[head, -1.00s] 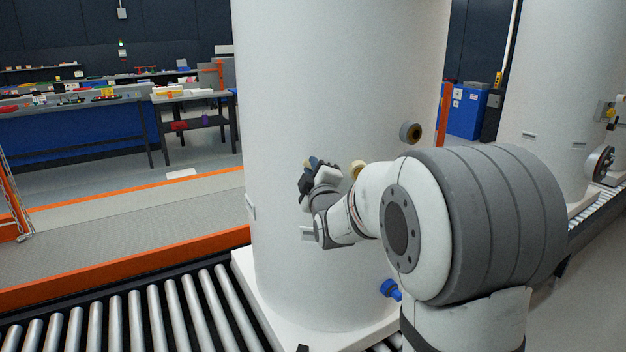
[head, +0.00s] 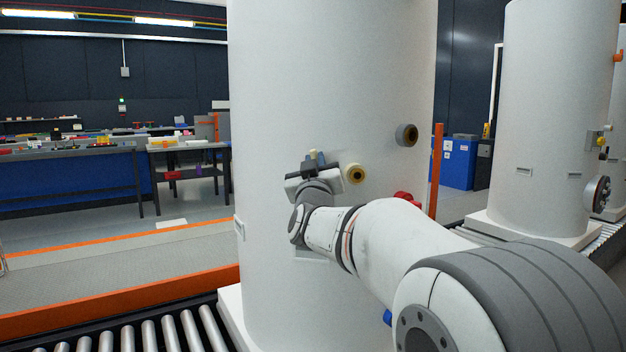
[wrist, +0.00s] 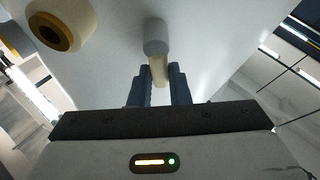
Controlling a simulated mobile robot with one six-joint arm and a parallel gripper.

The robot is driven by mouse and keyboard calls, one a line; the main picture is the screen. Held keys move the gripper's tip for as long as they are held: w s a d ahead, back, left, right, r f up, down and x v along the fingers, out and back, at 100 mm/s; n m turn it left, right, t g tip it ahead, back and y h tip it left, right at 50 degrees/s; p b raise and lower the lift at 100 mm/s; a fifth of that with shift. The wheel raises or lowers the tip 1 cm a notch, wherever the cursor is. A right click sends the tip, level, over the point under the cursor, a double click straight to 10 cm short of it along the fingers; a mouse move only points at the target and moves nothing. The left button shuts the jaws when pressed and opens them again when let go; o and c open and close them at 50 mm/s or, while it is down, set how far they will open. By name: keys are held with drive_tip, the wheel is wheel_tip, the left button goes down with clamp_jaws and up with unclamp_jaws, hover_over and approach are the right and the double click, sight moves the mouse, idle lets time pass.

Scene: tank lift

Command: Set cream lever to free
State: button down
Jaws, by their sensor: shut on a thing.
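The cream lever (wrist: 158,70) shows in the wrist view, sticking out below a pale round hub (wrist: 155,38) on the white tank (head: 330,70). My gripper is shut on the lever, with its two blue-grey fingers (wrist: 158,88) on either side of it. In the head view my gripper (head: 315,160) is up against the front of the tank, and its body and fingers hide the lever. I cannot read any free marking.
A cream port with a yellow ring (head: 355,173) is just right of my gripper, also in the wrist view (wrist: 62,25). A dark round fitting (head: 406,135) and red knob (head: 403,196) are farther right. Rollers (head: 140,335) run lower left.

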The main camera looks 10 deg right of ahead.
drive_tip(key=shift+s+d+m+h+b, duration=0.15)
drive_tip(key=shift+m+h+b, duration=0.2)
drive_tip(key=shift+m, duration=0.45)
drive_tip(key=shift+w+d+m+h+b, duration=0.1)
drive_tip(key=shift+m+h+b, duration=0.1)
drive_tip(key=shift+m+h, duration=0.45)
drive_tip(key=shift+m+g, duration=0.25)
drive_tip(key=shift+g, duration=0.05)
drive_tip(key=c, duration=1.4)
unclamp_jaws()
drive_tip(key=shift+o, duration=0.2)
drive_tip(key=v, duration=0.8)
